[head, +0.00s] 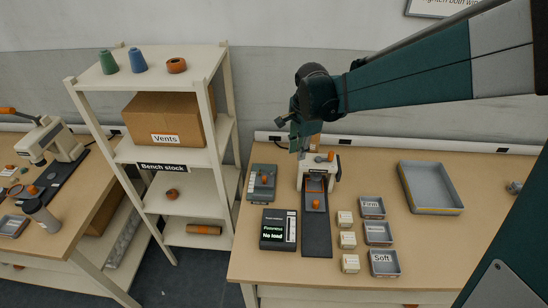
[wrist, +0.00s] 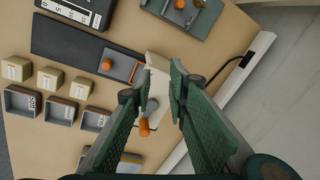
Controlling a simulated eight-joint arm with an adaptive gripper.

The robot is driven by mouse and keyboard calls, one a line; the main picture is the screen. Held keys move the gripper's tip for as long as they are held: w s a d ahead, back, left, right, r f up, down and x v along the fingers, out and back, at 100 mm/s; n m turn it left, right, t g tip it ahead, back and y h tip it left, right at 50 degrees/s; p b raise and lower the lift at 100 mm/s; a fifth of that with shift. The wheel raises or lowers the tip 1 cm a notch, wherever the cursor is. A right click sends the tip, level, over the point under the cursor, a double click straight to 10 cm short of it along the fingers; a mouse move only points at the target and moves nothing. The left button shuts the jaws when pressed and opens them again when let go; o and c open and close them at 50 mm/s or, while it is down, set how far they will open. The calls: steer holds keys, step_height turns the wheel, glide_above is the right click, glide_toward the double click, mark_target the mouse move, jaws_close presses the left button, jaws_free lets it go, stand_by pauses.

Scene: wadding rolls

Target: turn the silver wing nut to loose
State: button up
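A cream press (head: 312,172) with an orange handle stands on a dark base on the bench. In the wrist view the press (wrist: 157,68) lies between my fingers, with a small grey knob-like part (wrist: 152,105) and the orange handle (wrist: 145,127) on it. The grey part may be the silver wing nut, but I cannot make out its wings or how tight it is. My gripper (head: 299,140) is above the back of the press, partly hiding it. In the wrist view my gripper (wrist: 158,78) is open, with a finger on each side and nothing clearly held.
A display box (head: 278,230) and a grey unit with an orange knob (head: 262,182) stand left of the press. Cream blocks (head: 347,240) and labelled trays (head: 384,263) are to its right. An empty grey tray (head: 430,188) lies farther right. A shelf (head: 165,155) stands left.

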mark_target(271, 173)
steer(key=w+a+f+m+p, duration=0.1)
steer(key=w+a+f, duration=0.1)
steer(key=a+f, duration=0.1)
steer(key=w+a+f+m+g+p, duration=0.1)
steer(key=w+a+f+m, duration=0.1)
steer(key=a+f, duration=0.1)
steer(key=w+a+f+m+g+p, duration=0.1)
steer(key=w+a+f+p, duration=0.1)
steer(key=a+f, duration=0.1)
steer(key=shift+w+a+f+m+h, duration=0.1)
steer(key=shift+w+a+m+h, duration=0.2)
steer(key=shift+w+a+m, duration=0.1)
steer(key=shift+f, duration=0.1)
steer(key=shift+f, duration=0.1)
steer(key=shift+f, duration=3.8)
jaws_close()
